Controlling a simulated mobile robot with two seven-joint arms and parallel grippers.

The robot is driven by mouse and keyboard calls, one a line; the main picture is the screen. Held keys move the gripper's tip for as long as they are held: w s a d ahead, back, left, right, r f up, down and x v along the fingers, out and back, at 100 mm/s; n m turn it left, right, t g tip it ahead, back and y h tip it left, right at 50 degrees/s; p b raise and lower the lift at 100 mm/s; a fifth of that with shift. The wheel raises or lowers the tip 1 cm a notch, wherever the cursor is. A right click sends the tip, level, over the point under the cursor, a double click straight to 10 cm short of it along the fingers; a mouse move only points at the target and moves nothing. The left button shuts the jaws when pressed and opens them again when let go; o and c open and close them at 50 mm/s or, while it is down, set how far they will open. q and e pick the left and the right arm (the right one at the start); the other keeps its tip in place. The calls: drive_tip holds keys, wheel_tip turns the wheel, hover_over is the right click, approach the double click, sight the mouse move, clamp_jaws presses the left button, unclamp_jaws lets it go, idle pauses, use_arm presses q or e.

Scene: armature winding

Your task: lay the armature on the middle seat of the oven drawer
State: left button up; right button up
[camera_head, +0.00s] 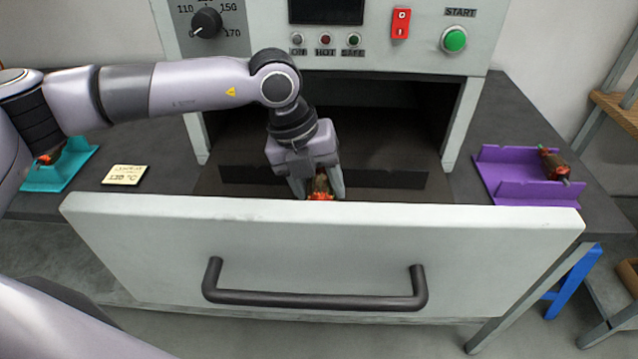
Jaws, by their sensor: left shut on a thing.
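My left gripper (319,188) reaches down into the open oven drawer, just behind its pale front panel (320,235). It is shut on the armature (321,194), whose reddish windings show between the fingers. The panel's top edge hides the armature's lower part, so I cannot tell whether it touches a seat. The drawer's seats are hidden too; only a dark strip (385,179) inside shows. My right gripper is not in view.
The oven (470,20) has a dial (206,21), a red switch (401,22) and a green start button (454,40). A purple tray (508,187) at right holds another armature (553,164). A teal holder (75,173) and a written card (125,175) are at left.

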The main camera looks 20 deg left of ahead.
use_arm(q)
drive_tip(key=shift+f, duration=0.1)
idle(0.4)
drive_tip(key=o, duration=1.4)
drive_tip(key=b+v, duration=0.1)
drive_tip(key=v, duration=0.6)
drive_tip(key=shift+a, duration=0.1)
